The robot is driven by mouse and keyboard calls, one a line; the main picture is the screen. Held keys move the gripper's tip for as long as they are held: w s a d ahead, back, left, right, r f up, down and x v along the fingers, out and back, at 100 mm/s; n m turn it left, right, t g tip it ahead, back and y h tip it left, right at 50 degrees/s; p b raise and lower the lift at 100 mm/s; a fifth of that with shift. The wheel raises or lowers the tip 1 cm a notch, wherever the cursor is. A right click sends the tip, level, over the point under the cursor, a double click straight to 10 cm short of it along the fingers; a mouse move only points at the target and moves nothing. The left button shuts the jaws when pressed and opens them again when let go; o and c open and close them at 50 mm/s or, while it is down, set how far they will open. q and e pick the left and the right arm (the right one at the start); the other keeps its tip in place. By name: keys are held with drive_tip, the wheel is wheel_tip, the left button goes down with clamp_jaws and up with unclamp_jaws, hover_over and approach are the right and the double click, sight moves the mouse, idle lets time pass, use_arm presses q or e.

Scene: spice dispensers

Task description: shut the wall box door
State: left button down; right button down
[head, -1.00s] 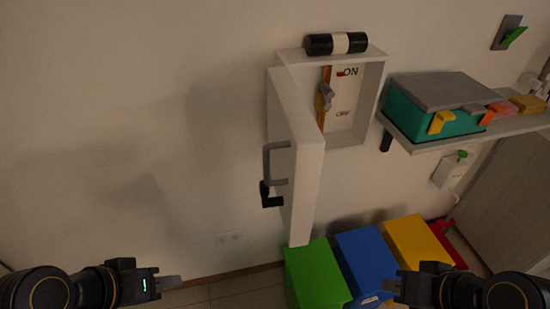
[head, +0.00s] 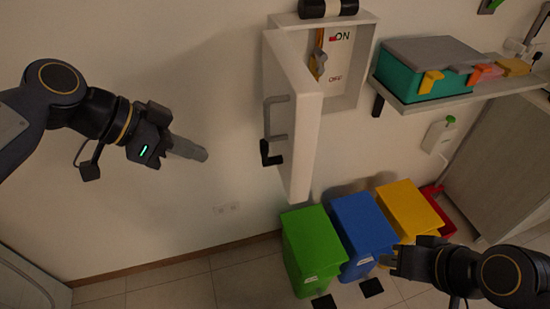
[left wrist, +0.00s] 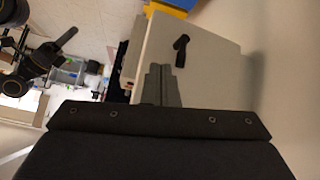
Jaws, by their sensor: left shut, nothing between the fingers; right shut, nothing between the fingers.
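A grey handle (head: 268,118) and a black latch (head: 268,155) are on the door's left, outer face. My left gripper (head: 203,154) is shut and empty, left of the door and apart from it. In the left wrist view a pale panel, apparently the door (left wrist: 215,62), lies beyond the fingers (left wrist: 160,85). My right gripper (head: 386,262) is shut and empty, low at the right.
A black-and-white cylinder (head: 328,8) sits on top of the box. A shelf (head: 440,97) with a teal, grey-lidded box (head: 415,78) is to the right. Green (head: 314,243), blue (head: 362,228) and yellow (head: 410,210) bins stand below. The wall left of the door is clear.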

use_arm(q)
drive_tip(key=w+d+r+m+h, duration=0.1)
drive_tip(key=w+d+r+m, duration=0.1)
drive_tip(key=d+m, duration=0.1)
drive_tip(key=g, duration=0.1)
approach(290, 156)
wheel_tip(290, 156, down, 4)
drive_tip(key=d, duration=0.1)
drive_tip(key=d+p, duration=0.1)
drive_tip(key=d, duration=0.1)
drive_tip(key=shift+w+d+p, duration=0.3)
drive_tip(key=shift+p, duration=0.1)
drive_tip(key=shift+w+d, duration=0.1)
drive_tip(key=shift+d, duration=0.3)
use_arm(e)
drive_tip(key=shift+s+r, duration=0.55)
drive_tip(key=shift+r, duration=0.3)
